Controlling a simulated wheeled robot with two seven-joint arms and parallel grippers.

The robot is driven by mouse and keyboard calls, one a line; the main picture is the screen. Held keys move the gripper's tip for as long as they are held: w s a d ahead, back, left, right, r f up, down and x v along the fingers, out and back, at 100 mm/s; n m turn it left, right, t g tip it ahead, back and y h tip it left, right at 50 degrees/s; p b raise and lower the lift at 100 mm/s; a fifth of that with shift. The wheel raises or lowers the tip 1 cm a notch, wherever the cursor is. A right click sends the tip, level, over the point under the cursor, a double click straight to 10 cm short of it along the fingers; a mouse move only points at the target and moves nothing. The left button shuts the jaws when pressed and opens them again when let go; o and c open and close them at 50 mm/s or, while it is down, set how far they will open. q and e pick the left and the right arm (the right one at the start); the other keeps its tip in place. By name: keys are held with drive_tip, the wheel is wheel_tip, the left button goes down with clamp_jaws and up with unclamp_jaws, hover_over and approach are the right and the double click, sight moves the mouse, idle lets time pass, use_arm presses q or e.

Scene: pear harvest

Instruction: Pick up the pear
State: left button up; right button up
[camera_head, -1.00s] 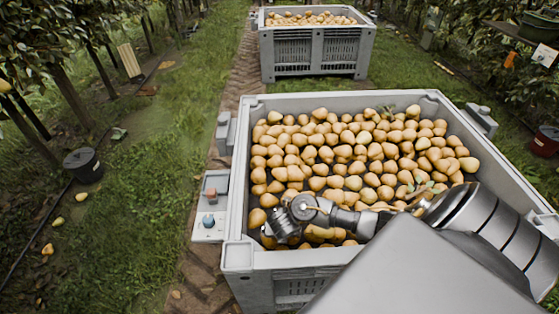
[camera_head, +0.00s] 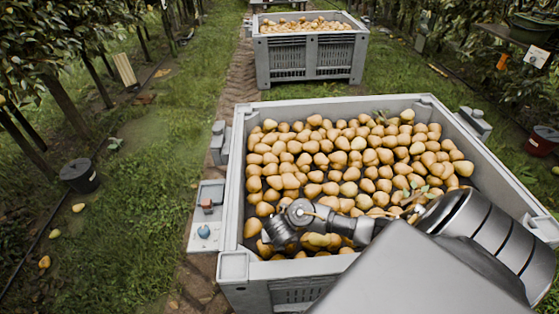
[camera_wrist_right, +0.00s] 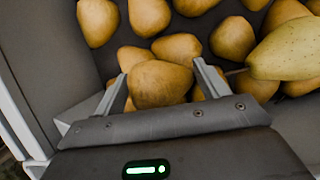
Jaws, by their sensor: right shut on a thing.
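My right gripper (camera_head: 272,243) reaches from the right into the near grey bin (camera_head: 340,101), low by its front left corner. In the right wrist view the right gripper (camera_wrist_right: 163,78) has one finger on each side of a yellow-brown pear (camera_wrist_right: 160,85) and is shut on it. The pear sits among other pears close to the dark bin wall. In the head view I cannot make out the held pear behind the gripper. The bin holds many similar pears (camera_head: 345,160), with a few leaves on top. My left gripper is not in view.
A second bin of pears (camera_head: 310,50) stands farther back on the path. A control box (camera_head: 206,215) sits outside the near bin's left wall. A black bucket (camera_head: 80,172) and a few fallen pears (camera_head: 78,207) are on the grass at left. A red bucket (camera_head: 542,140) stands at right.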

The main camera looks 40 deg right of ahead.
drive_tip(key=shift+p+v, duration=0.85)
drive_tip(key=shift+p, duration=0.3)
drive_tip(key=s+a+r+p, duration=0.1)
drive_tip(key=s+r+p, duration=0.1)
drive_tip(key=s+r, duration=0.1)
drive_tip(key=s+a+r+p, duration=0.1)
drive_tip(key=s+r+p, duration=0.2)
drive_tip(key=s, duration=0.1)
drive_tip(key=s+a+r+p, duration=0.2)
drive_tip(key=s+r, duration=0.1)
drive_tip(key=s, duration=0.1)
drive_tip(key=shift+s+a+r, duration=0.15)
drive_tip(key=shift+s+r, duration=0.05)
drive_tip(key=shift+s, duration=0.1)
drive_tip(key=shift+s+r+p, duration=0.1)
drive_tip(key=shift+s+p, duration=0.2)
drive_tip(key=shift+s, duration=0.15)
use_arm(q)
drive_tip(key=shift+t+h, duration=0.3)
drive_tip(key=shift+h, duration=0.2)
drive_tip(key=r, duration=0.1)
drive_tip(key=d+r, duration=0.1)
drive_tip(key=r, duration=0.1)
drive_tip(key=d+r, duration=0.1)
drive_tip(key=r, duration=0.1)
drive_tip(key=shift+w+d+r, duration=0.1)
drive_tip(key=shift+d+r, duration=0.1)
use_arm(e)
drive_tip(key=shift+s, duration=0.1)
